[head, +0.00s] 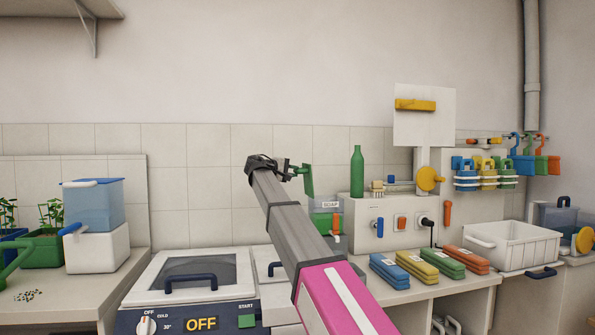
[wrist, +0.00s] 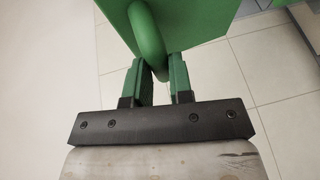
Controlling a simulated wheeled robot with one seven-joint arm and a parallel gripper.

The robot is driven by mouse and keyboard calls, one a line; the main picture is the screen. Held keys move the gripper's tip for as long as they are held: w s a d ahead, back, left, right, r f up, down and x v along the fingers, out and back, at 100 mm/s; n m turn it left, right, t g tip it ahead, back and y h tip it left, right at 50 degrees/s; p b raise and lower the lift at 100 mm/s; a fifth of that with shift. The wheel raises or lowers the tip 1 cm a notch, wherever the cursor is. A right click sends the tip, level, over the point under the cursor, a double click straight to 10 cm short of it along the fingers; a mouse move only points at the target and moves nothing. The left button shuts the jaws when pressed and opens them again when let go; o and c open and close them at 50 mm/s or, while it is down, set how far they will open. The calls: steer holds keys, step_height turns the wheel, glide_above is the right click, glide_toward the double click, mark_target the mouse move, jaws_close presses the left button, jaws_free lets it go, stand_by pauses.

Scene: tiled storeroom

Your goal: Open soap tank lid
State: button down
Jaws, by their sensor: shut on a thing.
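The soap tank (head: 325,204) is a clear box with a green lower part and a "SOAP" label, on the counter behind my arm. Its green lid (head: 308,181) stands steeply tilted up above the tank's left side. My gripper (head: 287,170) is at the lid's left. In the wrist view my gripper (wrist: 160,74) has its green fingers shut on the lid's rounded green handle (wrist: 148,38); the flat lid (wrist: 195,22) fills the top. My arm hides part of the tank, and I cannot see the lid's hinge.
A washer with a dark-handled lid (head: 190,276) is in front at left. Coloured packs (head: 430,265) line the right counter.

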steer(key=shift+s+a+f, duration=0.1)
steer(key=shift+a+f, duration=0.2)
steer(key=shift+f, duration=0.2)
steer(key=c, duration=1)
jaws_free()
steer(key=v, duration=1)
steer(key=shift+s+a+r, duration=0.2)
steer(key=shift+a, duration=0.1)
